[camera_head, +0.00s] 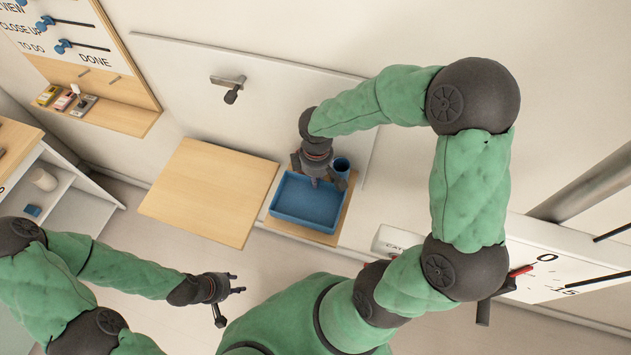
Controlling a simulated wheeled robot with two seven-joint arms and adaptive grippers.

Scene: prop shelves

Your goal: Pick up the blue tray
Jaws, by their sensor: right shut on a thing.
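The blue tray (307,206) is a shallow rectangular tray on a small light wooden board (303,234) by the wall. My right gripper (317,181) comes down from above at the tray's far edge and is shut on that edge. The gripper hides part of the far rim. The tray looks level; I cannot tell whether it is clear of the board. My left gripper (232,299) is open and empty, low in front and to the left of the tray.
A bare wooden panel (208,193) lies left of the tray.

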